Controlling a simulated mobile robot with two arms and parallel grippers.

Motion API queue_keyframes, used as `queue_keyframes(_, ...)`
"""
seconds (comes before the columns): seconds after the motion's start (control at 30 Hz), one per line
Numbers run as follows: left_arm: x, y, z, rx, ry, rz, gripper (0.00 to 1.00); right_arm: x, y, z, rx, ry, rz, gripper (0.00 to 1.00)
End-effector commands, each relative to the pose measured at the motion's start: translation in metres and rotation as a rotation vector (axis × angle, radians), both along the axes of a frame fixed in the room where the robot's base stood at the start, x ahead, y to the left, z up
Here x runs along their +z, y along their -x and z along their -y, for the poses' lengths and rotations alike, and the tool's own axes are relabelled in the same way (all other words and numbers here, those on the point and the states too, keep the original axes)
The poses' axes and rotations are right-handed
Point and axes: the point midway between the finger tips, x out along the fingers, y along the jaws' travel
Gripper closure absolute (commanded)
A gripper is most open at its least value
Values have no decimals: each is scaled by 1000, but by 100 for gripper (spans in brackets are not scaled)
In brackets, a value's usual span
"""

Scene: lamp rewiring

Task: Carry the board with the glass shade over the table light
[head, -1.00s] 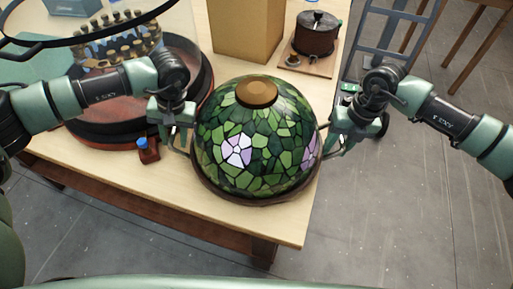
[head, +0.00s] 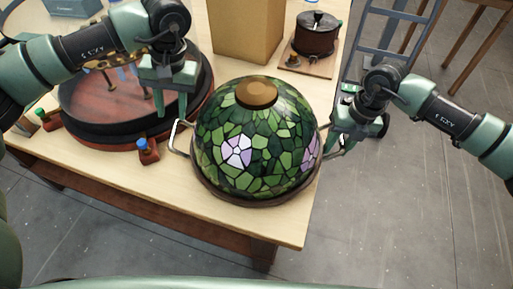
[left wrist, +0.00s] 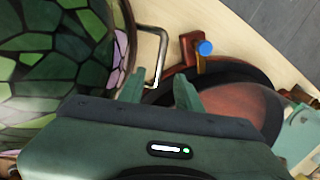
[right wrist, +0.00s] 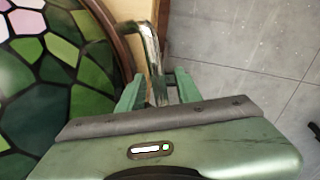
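The glass shade (head: 258,150), a green leaded dome with pale flowers and a brass cap, sits on a dark round board (head: 240,202) on the table. The board has a metal handle on each side. My left gripper (head: 172,108) is open and empty, up and left of the left handle (head: 178,138); that handle also shows in the left wrist view (left wrist: 160,60). My right gripper (head: 335,152) is at the right handle. In the right wrist view its fingers are apart with the handle (right wrist: 152,60) between them. I cannot clearly identify the table light.
A round reddish-brown base (head: 100,105) with dark rim and brass parts stands at left, partly behind my left arm. A small red block with blue top (head: 146,150) is beside it. A cardboard box (head: 245,30) and dark round pot (head: 316,35) stand behind the shade.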

Motion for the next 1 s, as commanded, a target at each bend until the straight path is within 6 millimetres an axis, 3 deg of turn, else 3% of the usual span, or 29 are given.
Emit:
queue_keyframes(0.5, 0, 0, 0, 0, 0, 0, 66, 96, -2, 19, -1, 1, 3, 66)
queue_keyframes(0.7, 0, 0, 0, 0, 0, 0, 66, 111, -1, 21, 0, 0, 1, 66)
queue_keyframes(1.0, 0, 0, 0, 0, 0, 0, 66, 112, -1, 22, 0, 0, 1, 66)
